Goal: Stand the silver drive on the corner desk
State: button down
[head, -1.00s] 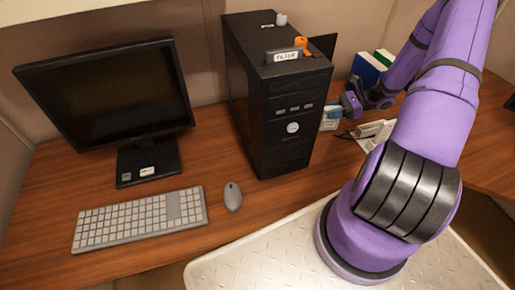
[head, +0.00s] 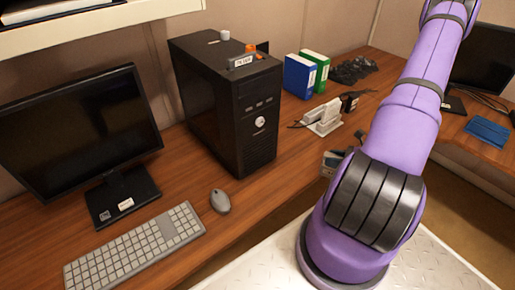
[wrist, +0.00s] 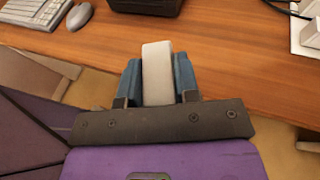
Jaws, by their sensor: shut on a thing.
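The silver drive (wrist: 157,72), a pale upright block, is held between the two blue fingertips of my gripper (wrist: 157,82) in the wrist view. My gripper is shut on it. It is over the near edge of the wooden desk. In the head view my gripper (head: 335,160) is small and partly hidden behind my purple arm, and the drive cannot be made out clearly there. The corner desk (head: 470,150) is at the right in the head view, with a dark monitor and a blue item on it.
The long desk (head: 270,185) holds a black tower (head: 215,110), a monitor (head: 75,130), a keyboard (head: 135,245), a mouse (head: 220,201), blue and green binders (head: 305,75) and a white device with cables (head: 323,117). The corner desk has some bare wood at its front.

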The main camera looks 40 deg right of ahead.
jog(key=shift+w+d+f, duration=0.7)
jog(key=shift+w+f, duration=0.15)
jog(key=shift+w, duration=1.75)
jog(key=shift+w+d+f, duration=0.75)
jog(key=shift+w+f, duration=0.1)
jog(key=shift+w, duration=1.75)
jog(key=shift+w+d+f, duration=0.7)
jog(key=shift+w+f, duration=0.15)
jog(key=shift+w, duration=1.75)
jog(key=c, duration=0.8)
grip_release()
jog(key=shift+f, duration=0.1)
jog(key=shift+c, duration=0.2)
